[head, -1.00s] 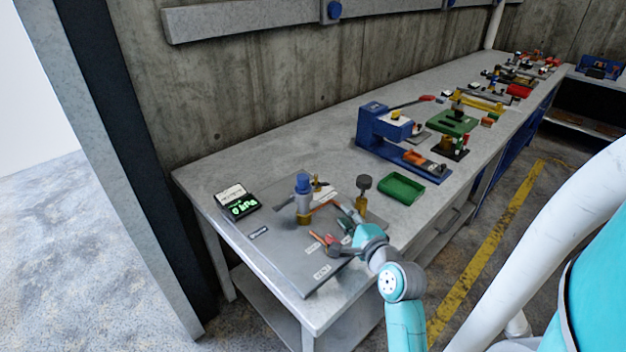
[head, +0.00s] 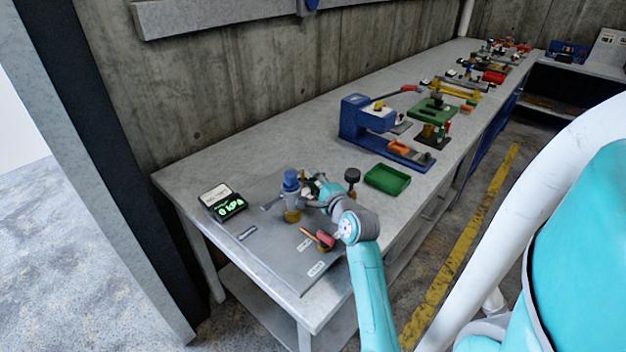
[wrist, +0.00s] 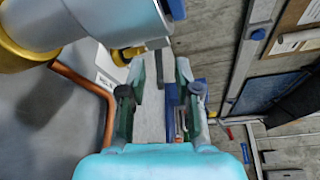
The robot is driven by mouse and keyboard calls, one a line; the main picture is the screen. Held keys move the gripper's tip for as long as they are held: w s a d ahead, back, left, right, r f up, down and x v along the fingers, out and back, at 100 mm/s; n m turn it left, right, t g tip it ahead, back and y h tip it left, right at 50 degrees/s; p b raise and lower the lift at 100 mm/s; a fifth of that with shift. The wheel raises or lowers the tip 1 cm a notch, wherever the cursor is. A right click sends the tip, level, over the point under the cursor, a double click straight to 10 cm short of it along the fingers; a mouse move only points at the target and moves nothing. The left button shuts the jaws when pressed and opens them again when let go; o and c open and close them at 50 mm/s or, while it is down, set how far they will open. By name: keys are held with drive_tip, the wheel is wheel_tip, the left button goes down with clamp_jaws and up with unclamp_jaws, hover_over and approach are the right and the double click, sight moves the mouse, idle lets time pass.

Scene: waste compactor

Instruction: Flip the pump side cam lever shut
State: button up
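A metal plate (head: 285,262) with small white labels lies on the near end of the bench. On it stands a fitting with a blue cap and brass base (head: 291,195). A red-handled lever (head: 325,239) lies low near the plate's front right, with a copper-coloured rod beside it. The labels are too small to read, so I cannot tell which part is the pump side cam lever. My gripper (head: 317,189) is just right of the blue-capped fitting. In the wrist view its fingers (wrist: 158,98) are apart, with nothing clearly held. A copper pipe (wrist: 88,82) runs left of them.
A pressure display (head: 228,206) reading 0 kPa stands at the left. A black-knobbed post (head: 352,178) and a green tray (head: 387,179) are to the right. A blue press (head: 365,125) stands farther back. The bench's front left corner is clear.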

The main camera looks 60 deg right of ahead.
drive_tip(key=shift+w+d, duration=0.25)
drive_tip(key=shift+w, duration=0.1)
drive_tip(key=shift+c, duration=0.2)
clamp_jaws()
